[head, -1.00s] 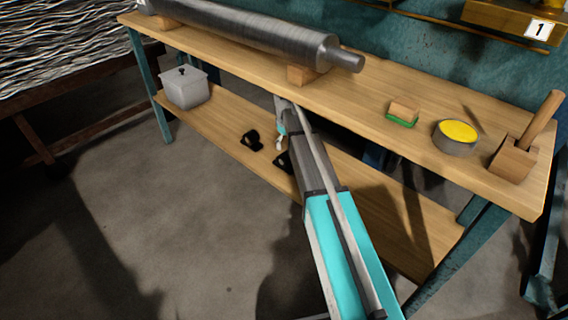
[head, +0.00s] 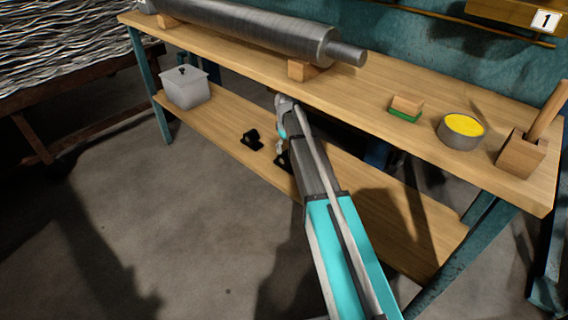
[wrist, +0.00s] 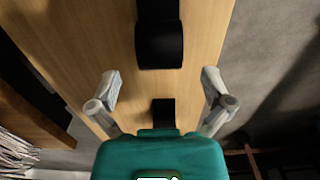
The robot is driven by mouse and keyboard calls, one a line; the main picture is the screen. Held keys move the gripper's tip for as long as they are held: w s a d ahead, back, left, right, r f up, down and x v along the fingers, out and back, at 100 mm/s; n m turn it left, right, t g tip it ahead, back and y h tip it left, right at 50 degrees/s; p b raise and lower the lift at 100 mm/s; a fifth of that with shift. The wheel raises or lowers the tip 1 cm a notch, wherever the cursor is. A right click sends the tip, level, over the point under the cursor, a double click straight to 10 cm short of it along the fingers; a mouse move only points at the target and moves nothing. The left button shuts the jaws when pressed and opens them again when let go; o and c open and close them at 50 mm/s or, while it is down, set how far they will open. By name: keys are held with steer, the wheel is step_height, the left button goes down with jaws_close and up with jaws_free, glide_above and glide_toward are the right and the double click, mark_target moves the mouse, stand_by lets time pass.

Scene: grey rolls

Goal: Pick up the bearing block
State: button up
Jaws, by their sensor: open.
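Two black bearing blocks lie on the lower wooden shelf in the head view. One (head: 251,139) is to the left of my arm. The other (head: 283,161) is partly hidden by my arm. In the wrist view one black block (wrist: 158,42) is ahead of my fingertips. Another black block (wrist: 163,112) is between my fingers, partly hidden by the gripper body. My gripper (wrist: 160,80) is open, with one finger on each side and nothing held. In the head view the gripper is small and mostly hidden by my arm.
The lower shelf (head: 222,117) lies under the workbench top (head: 350,98). A grey lidded box (head: 186,89) stands at the shelf's left end. On the bench top are a metal roll (head: 255,33), a green-based wooden block (head: 406,108), a yellow-topped tin (head: 462,131) and a wooden holder (head: 521,155).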

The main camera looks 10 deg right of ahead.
mark_target(286, 153)
steer(key=shift+w+a+f+b, duration=0.15)
steer(key=shift+f+b, duration=1.85)
steer(key=shift+f, duration=0.2)
steer(key=c, duration=1.3)
